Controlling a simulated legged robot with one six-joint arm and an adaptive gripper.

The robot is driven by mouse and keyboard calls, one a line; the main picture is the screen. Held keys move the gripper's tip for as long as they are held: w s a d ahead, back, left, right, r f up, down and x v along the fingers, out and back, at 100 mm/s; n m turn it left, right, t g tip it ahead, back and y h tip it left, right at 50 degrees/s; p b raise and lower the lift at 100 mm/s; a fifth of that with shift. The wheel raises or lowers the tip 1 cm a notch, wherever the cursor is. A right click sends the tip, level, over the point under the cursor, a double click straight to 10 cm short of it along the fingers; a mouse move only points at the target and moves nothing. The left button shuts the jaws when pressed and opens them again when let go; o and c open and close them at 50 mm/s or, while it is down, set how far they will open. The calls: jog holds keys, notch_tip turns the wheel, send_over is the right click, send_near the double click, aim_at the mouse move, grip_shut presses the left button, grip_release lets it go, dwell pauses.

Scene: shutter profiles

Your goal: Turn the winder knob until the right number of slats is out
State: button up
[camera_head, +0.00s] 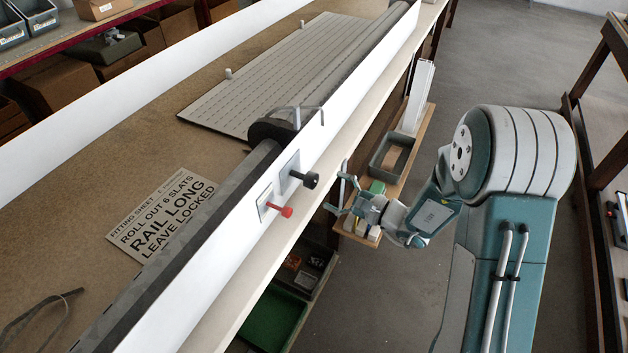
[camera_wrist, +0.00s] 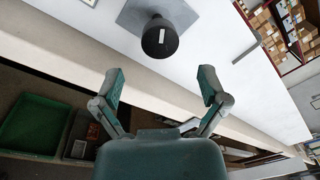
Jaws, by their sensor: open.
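The black winder knob (camera_head: 305,180) sticks out of a grey plate on the white board. In the wrist view the knob (camera_wrist: 160,38) is ahead, with a white mark on its face. My gripper (camera_wrist: 162,84) is open and empty, its fingers spread below the knob and apart from it. In the head view my gripper (camera_head: 348,192) is right of the knob. A red-headed pin or lever (camera_head: 281,210) is on a smaller plate left of the knob. The grey slatted shutter (camera_head: 290,75) lies flat behind the board, beside a dark roller (camera_head: 272,129).
A sheet (camera_head: 160,212) reads "ROLL OUT 6 SLATS, RAIL LONG, LEAVE LOCKED". The white board (camera_head: 225,262) runs along the bench edge. A shelf with a grey bin (camera_head: 378,168) lies beyond my gripper; a green crate (camera_head: 272,318) sits below.

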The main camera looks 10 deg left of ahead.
aim_at(317, 183)
jog(key=x, duration=0.5)
jog(key=shift+w+a, duration=0.1)
jog(key=shift+a, duration=0.2)
jog(key=c, duration=1.1)
